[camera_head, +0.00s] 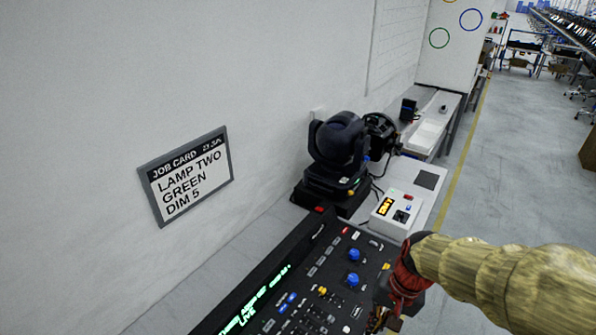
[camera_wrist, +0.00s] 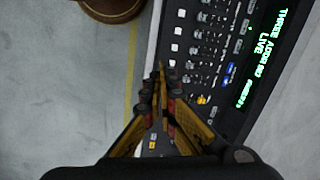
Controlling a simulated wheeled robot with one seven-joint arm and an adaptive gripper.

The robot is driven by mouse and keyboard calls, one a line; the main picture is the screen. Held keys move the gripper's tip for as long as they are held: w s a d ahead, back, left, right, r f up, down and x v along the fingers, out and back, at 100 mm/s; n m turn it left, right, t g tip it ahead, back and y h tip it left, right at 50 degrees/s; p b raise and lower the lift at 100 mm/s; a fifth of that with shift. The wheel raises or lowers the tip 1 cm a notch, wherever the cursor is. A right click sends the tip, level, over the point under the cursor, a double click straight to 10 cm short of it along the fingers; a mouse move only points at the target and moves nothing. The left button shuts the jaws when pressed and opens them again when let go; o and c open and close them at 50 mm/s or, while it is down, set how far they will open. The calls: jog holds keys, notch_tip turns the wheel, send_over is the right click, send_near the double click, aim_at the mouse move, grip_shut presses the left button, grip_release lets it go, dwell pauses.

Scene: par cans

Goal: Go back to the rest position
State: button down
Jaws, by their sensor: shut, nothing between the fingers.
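My gripper (camera_wrist: 160,82) is shut and empty in the wrist view, its fingertips together over the near edge of the lighting console (camera_wrist: 215,60). I cannot tell whether the tips touch the console. In the head view my gripper (camera_head: 378,322) is low at the right and partly cut off by the frame, with my sleeved arm reaching in from the right. The console (camera_head: 318,262) has a lit green display, blue knobs and several buttons and faders. A job card (camera_head: 187,178) on the wall reads LAMP TWO, GREEN, DIM 5.
A black moving-head lamp (camera_head: 338,145) stands behind the console, with another dark lamp (camera_head: 382,130) beyond it. A white control box (camera_head: 396,212) sits right of the lamps. Benches (camera_head: 432,135) run along the wall. Open floor (camera_head: 520,150) lies right of the yellow line.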

jog(key=s+d+r+n+t+h+b, duration=0.1)
jog(key=s+r+n+t+b, duration=0.3)
jog(key=s+r, duration=0.4)
notch_tip(320, 180, up, 3)
jog(key=shift+r+n+t+h, duration=0.15)
jog(key=shift+n+t+h, duration=0.2)
jog(key=shift+t, duration=0.25)
dwell(0.4)
